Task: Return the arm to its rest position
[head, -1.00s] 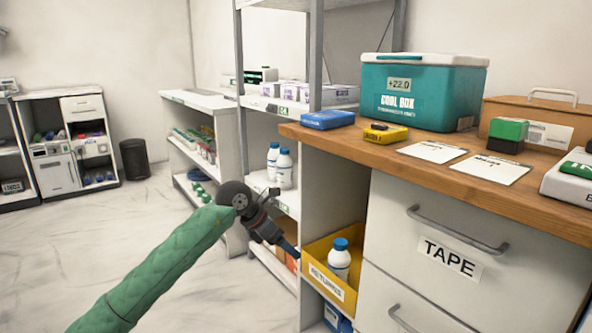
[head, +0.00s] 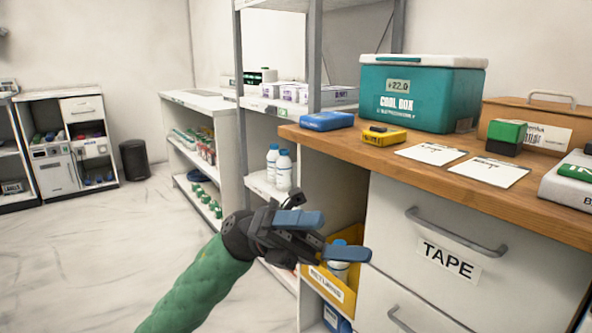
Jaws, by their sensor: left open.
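My left arm with its green sleeve comes in from the bottom left. My left gripper (head: 325,237) is open, with its two blue fingertips apart and nothing between them. It is in front of the open cubby under the wooden counter. In the picture it covers part of the yellow returns bin (head: 338,290) and part of a white bottle with a blue cap (head: 339,268) standing in that bin. My right gripper is not in view.
The wooden counter (head: 400,165) is close on the right, above a drawer labelled TAPE (head: 440,220). A cool box (head: 420,95) stands on it. Two white bottles (head: 279,168) stand on the shelf behind my gripper. Open floor (head: 90,250) lies to the left.

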